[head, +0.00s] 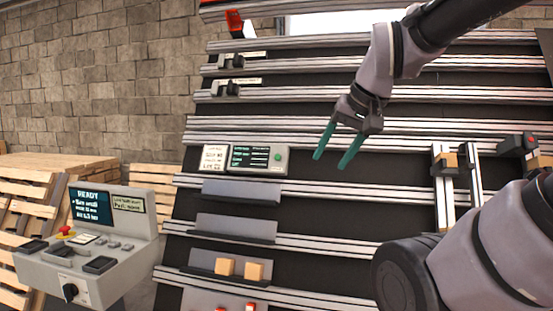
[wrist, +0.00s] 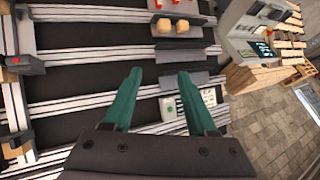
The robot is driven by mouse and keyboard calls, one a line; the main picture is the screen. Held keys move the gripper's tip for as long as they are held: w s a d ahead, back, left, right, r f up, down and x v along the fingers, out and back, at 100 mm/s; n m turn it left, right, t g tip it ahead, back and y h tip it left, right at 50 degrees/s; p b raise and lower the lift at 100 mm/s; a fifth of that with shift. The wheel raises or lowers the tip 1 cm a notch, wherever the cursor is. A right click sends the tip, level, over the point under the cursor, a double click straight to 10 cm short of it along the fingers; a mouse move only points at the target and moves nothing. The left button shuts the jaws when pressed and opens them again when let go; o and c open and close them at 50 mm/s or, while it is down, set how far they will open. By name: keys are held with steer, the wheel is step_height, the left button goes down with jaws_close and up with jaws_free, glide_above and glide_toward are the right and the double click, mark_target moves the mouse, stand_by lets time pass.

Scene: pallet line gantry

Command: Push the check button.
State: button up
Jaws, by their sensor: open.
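A grey panel box (head: 236,173) with a lit screen (head: 249,157) and a round green button (head: 278,157) at its right end is fixed to the rail frame. I cannot read a label that names the check button. In the wrist view the panel box (wrist: 172,110) is partly hidden behind the right finger. My gripper (head: 331,161) is open and empty, its two teal fingers pointing down, to the right of the green button and apart from it. The gripper also shows in the wrist view (wrist: 160,73).
A control console (head: 115,258) with a READY screen, a red knob and several keys stands at the lower left. Clamps (head: 445,160) stand at the right. Wooden pallets (head: 35,190) lie behind the console.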

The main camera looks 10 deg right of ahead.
jaws_close()
stand_by(1.8)
